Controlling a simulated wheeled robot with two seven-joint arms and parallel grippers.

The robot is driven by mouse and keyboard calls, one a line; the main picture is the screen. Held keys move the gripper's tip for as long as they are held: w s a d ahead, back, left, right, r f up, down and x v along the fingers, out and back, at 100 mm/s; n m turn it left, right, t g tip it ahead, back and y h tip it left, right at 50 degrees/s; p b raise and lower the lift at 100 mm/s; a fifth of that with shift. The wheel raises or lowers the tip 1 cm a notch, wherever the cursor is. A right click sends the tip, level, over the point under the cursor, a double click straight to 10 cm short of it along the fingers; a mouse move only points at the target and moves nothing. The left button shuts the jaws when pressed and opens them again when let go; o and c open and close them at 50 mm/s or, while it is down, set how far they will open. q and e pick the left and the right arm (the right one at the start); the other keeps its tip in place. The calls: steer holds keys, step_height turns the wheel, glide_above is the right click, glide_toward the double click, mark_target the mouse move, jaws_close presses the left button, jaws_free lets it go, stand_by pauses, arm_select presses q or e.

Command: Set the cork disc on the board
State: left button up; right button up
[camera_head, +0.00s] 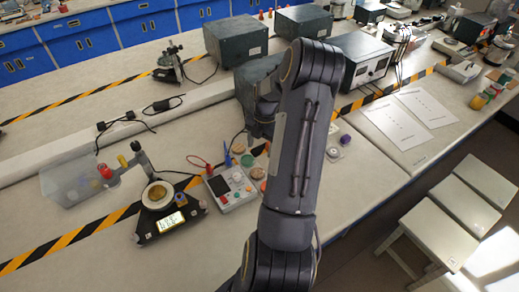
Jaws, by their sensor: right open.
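My right arm rises through the middle of the camera_head view and hides much of the bench behind it. Its gripper (262,122) is open, partly covered by the arm; its fingertips are hard to make out. Small round pieces lie just left of the arm; a tan one (257,173) looks like the cork disc, but I cannot be sure. A light grey board with a dark screen and coloured knobs (238,192) lies left of them; I cannot tell whether it is the task's board. My left gripper is not in view.
Grey instrument boxes (236,38) stand behind. White papers (410,117) lie right. The front left bench is mostly clear.

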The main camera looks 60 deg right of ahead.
steer(key=w+a+r+m+t, duration=0.2)
steer(key=a+r+m, duration=0.6)
steer(key=a+r, duration=0.9)
steer(key=s+a+r+m+t+y, duration=0.1)
steer(key=s+a+m, duration=0.4)
steer(key=a, duration=0.4)
steer(key=s+a+r+m+t+y, duration=0.1)
steer(key=s+a+m+t, duration=0.1)
steer(key=s+a+m, duration=0.3)
steer(key=a+m, duration=0.1)
steer(key=a, duration=0.3)
steer(key=shift+s+a+r, duration=0.15)
steer(key=shift+s+a, duration=0.05)
steer(key=shift+s, duration=0.15)
step_height(320, 180, down, 4)
steer(key=b, duration=0.3)
steer(key=shift+r+b, duration=0.1)
steer(key=shift+b, duration=0.3)
